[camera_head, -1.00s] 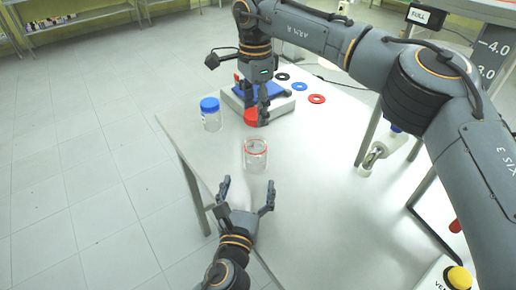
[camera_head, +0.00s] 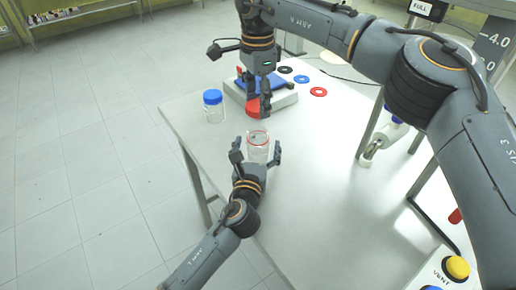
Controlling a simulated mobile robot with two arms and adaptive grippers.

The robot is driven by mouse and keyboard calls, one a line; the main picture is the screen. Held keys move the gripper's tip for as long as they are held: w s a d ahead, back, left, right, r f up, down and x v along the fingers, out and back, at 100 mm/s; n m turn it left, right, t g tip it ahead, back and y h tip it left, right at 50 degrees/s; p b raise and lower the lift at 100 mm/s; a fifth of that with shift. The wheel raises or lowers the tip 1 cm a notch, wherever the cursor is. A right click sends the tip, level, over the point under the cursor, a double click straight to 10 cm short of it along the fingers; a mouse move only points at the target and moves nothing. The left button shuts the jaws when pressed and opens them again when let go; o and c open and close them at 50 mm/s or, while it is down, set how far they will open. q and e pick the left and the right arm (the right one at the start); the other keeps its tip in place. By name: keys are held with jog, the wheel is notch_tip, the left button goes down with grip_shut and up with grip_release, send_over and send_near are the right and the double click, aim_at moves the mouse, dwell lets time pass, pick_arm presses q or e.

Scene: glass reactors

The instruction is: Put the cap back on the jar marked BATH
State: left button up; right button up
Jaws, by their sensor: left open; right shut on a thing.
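An uncapped clear glass jar (camera_head: 259,146) with a red ring at its mouth stands upright on the white table. My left gripper (camera_head: 258,150) is open, with its fingers on either side of this jar. My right gripper (camera_head: 258,108) points down above and behind the jar, shut on a red cap (camera_head: 253,107). The cap is apart from the jar's mouth. A second jar (camera_head: 214,110) with a blue cap stands to the left. No BATH marking can be read on either jar.
A low device with a blue top (camera_head: 287,99) stands behind my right gripper. A glass fitting (camera_head: 372,150) is at the right. The table's middle right is clear.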

pick_arm(q)
jog(key=shift+w+d, duration=0.1)
jog(key=shift+w, duration=0.35)
jog(key=c, duration=1.8)
pick_arm(e)
jog(key=shift+f, duration=2.45)
jog(key=shift+f, duration=0.1)
jog(key=shift+f, duration=0.75)
pick_arm(q)
grip_shut()
pick_arm(e)
jog(key=shift+f, duration=0.6)
